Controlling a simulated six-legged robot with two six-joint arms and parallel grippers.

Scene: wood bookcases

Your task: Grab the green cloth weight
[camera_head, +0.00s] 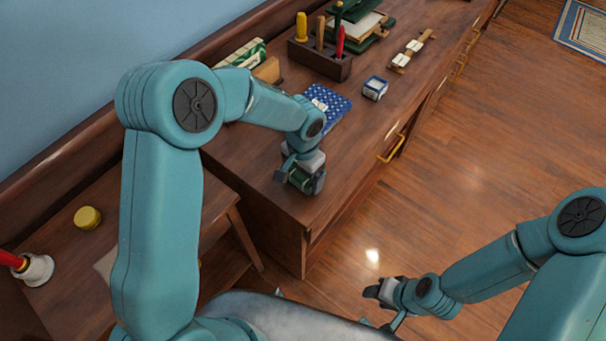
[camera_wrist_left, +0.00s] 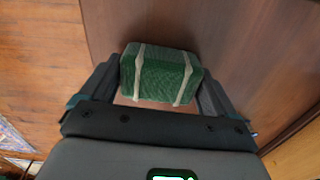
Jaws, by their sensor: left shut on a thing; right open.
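The green cloth weight (camera_wrist_left: 158,75) is a small green block with two pale bands. In the left wrist view it sits between the two fingers of my left gripper (camera_wrist_left: 155,95), which is shut on it. In the head view my left gripper (camera_head: 301,178) is over the near end of the wooden cabinet top, and the green weight (camera_head: 298,179) shows only partly between its fingers. I cannot tell whether the weight touches the cabinet top. My right gripper (camera_head: 383,292) is open and empty over the floor at the lower right.
On the cabinet top (camera_head: 345,140) lie a blue patterned cloth (camera_head: 333,106), a small blue-and-white box (camera_head: 375,88) and a wooden tool holder (camera_head: 321,60). A lower shelf at left holds a yellow round tin (camera_head: 87,217). Open floor (camera_head: 455,170) lies to the right.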

